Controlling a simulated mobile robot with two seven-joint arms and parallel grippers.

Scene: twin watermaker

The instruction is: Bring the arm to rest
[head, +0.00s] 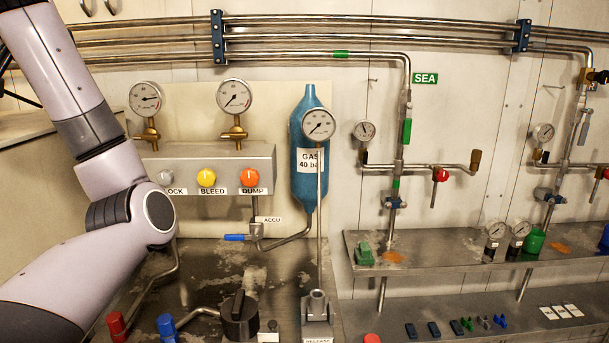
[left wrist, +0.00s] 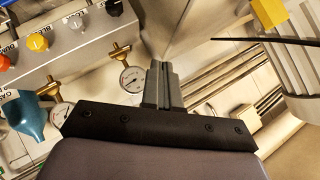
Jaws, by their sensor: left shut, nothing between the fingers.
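My left arm (head: 130,215) enters the head view at the upper left, bends at a joint in front of the panel and leaves at the lower left. Its gripper is outside the head view. In the left wrist view my left gripper (left wrist: 163,85) has its fingers together, with nothing between them. A grey metal surface lies behind the fingertips; I cannot tell whether they touch it. My right gripper is in neither view.
Beside the arm is a valve box (head: 215,165) with yellow and orange knobs and gauges above. A blue gas bottle (head: 308,185) hangs to its right. Below are a black knob (head: 239,318) and a release lever (head: 318,305). A shelf (head: 440,250) holds small parts at right.

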